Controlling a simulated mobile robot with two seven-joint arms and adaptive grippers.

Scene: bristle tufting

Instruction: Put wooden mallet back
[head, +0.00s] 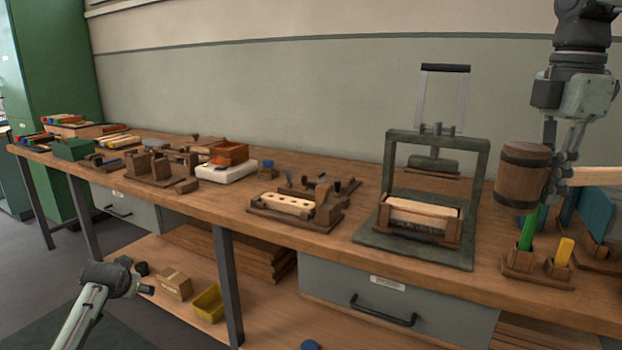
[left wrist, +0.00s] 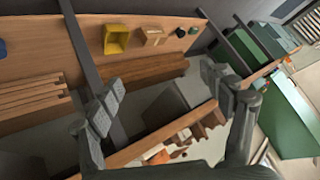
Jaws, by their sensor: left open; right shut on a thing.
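The wooden mallet (head: 522,178) has a dark brown barrel-shaped head with darker bands and a pale handle (head: 595,176) reaching to the right edge of the head view. My right gripper (head: 563,170) is shut on the mallet, near where the handle meets the head, and holds it above the right end of the bench. My left gripper (head: 142,278) is low at the left, in front of the lower shelf. It also shows in the left wrist view (left wrist: 170,110), with its fingers apart and nothing between them.
A green press frame (head: 480,190) stands left of the mallet. Small wooden holders with a green handle (head: 527,233) and a yellow handle (head: 563,252) are below it. A drilled wooden block (head: 286,205) sits mid-bench. A yellow bin (head: 209,303) and a carton (head: 174,284) are on the lower shelf.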

